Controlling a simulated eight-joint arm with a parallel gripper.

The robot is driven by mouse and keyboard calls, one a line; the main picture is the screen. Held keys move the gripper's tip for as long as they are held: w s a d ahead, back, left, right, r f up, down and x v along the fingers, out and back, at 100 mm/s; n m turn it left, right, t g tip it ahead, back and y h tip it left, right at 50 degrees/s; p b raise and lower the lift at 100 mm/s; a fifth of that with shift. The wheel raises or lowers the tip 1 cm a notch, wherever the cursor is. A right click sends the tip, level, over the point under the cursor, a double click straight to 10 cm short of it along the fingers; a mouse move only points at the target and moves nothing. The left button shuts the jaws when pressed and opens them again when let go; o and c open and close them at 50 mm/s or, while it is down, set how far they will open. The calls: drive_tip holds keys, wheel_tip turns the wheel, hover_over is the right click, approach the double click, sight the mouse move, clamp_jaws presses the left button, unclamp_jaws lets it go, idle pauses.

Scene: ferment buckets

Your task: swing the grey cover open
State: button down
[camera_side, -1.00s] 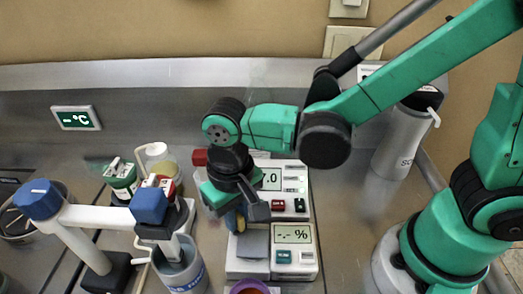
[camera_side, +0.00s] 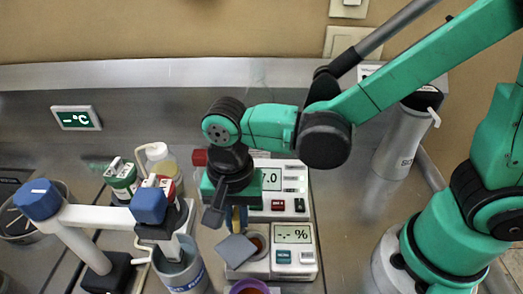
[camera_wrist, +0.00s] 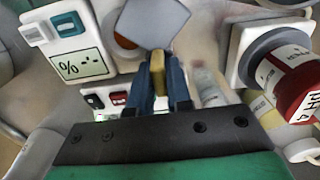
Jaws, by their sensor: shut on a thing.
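The grey cover (camera_side: 236,248) is a flat plate on the white meter with the "-.- %" display (camera_side: 292,234). It is turned askew to the left and hangs past the meter's left edge. A round brownish well (camera_side: 262,243) shows partly uncovered beside it. In the wrist view the cover (camera_wrist: 155,20) is at the top, with part of the well (camera_wrist: 124,43) left of it. My gripper (camera_side: 238,220) is over the cover's rear end. Its blue fingers (camera_wrist: 160,80) are shut on a yellow tab (camera_wrist: 157,62) at the cover's near edge.
A second meter (camera_side: 285,205) stands behind. A purple-rimmed cup (camera_side: 250,288) is at the front. A beaker (camera_side: 180,270) and a white stand with blue caps (camera_side: 95,215) are at left, with green- and red-labelled bottles (camera_side: 122,182) behind. A grey-white canister (camera_side: 402,140) stands at right.

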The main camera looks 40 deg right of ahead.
sight(237, 213)
drive_tip(key=shift+m, duration=1.6)
drive_tip(key=c, duration=0.8)
unclamp_jaws()
drive_tip(key=shift+r, duration=0.1)
drive_tip(key=shift+r, duration=2.7)
drive_tip(key=shift+d, duration=0.1)
